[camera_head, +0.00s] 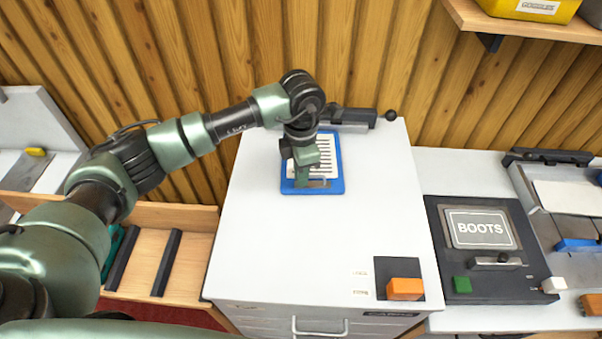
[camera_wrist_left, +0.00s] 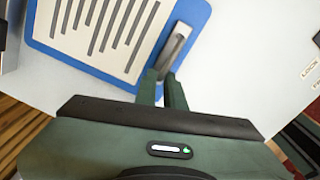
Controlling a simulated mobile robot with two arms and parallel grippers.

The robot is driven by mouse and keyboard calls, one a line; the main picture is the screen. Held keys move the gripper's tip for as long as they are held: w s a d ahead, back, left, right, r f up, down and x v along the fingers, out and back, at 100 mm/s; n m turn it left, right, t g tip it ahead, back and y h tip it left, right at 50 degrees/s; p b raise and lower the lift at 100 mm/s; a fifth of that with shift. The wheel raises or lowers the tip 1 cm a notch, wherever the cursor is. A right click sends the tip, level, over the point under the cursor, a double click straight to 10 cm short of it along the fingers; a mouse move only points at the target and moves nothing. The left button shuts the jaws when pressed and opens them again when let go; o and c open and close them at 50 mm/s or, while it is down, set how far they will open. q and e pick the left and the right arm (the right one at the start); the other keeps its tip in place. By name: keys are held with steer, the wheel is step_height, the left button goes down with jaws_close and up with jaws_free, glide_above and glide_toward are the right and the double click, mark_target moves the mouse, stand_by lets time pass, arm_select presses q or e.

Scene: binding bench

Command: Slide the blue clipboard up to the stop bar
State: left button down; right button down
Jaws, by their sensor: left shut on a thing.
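The blue clipboard (camera_head: 338,170) lies flat on the white cabinet top, with a striped white sheet on it and a metal clip along its near edge. A dark bar (camera_head: 352,117), which looks like the stop bar, lies just beyond its far edge, partly behind my arm. I cannot tell whether clipboard and bar touch. My left gripper (camera_head: 303,183) points down at the clipboard's near edge and is shut on it by the clip. The wrist view shows the fingers (camera_wrist_left: 162,88) at the end of the clip (camera_wrist_left: 176,47) on the blue board (camera_wrist_left: 80,58). My right gripper is not in view.
A black knob (camera_head: 390,115) is at the bar's right end. An orange block (camera_head: 405,289) sits on a dark patch near the front right corner. A black BOOTS panel (camera_head: 487,262) stands right of the cabinet. The white top (camera_head: 290,240) in front of the clipboard is clear.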

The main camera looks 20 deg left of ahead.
arm_select(q)
steer(key=shift+w, duration=0.1)
steer(key=c, duration=1.4)
jaws_free()
steer(key=shift+c, duration=0.2)
steer(key=shift+r, duration=0.1)
steer(key=shift+r+b, duration=0.3)
steer(key=shift+r, duration=0.05)
step_height(320, 180, up, 6)
steer(key=shift+w+r+b, duration=0.1)
steer(key=shift+b, duration=0.95)
steer(key=shift+r, duration=0.35)
